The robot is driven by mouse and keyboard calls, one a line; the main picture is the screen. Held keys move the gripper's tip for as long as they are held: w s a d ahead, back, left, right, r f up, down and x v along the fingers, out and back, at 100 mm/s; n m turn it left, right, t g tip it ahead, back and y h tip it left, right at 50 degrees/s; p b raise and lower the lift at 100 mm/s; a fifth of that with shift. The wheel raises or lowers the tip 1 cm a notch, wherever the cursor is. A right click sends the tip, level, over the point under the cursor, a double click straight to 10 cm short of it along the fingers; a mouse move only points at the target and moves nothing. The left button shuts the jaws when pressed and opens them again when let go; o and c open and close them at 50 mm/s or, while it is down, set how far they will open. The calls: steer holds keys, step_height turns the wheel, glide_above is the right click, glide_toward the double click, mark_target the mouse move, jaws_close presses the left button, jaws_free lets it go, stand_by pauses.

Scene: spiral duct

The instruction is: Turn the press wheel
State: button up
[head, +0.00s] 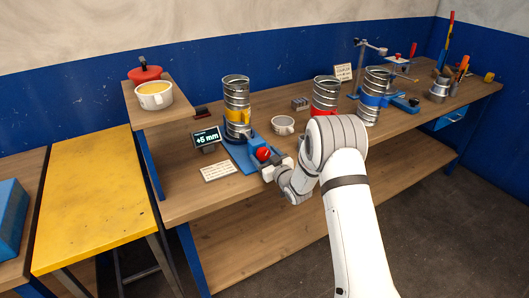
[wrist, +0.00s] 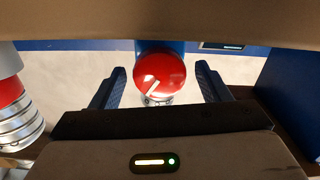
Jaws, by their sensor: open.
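The red press wheel (head: 263,154) sits at the front of a blue press (head: 240,153) on the wooden bench. A steel duct with a yellow band (head: 237,115) stands upright at the back of the press. In the wrist view the wheel (wrist: 160,74) shows a white pointer line slanting toward its lower left. My gripper (wrist: 160,82) is open, with one finger on each side of the wheel and visible gaps between. In the head view my gripper (head: 270,171) is at the wheel's near side, partly hidden by my wrist.
A small display (head: 207,138) reading +5 mm and a paper card (head: 218,171) are left of the press. Ducts with red (head: 326,98) and blue (head: 374,99) bands stand farther right. A yellow table (head: 95,190) is at left.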

steer(key=shift+w+a, duration=0.3)
steer(key=shift+w, duration=0.1)
steer(key=shift+c, duration=0.2)
steer(key=c, duration=0.9)
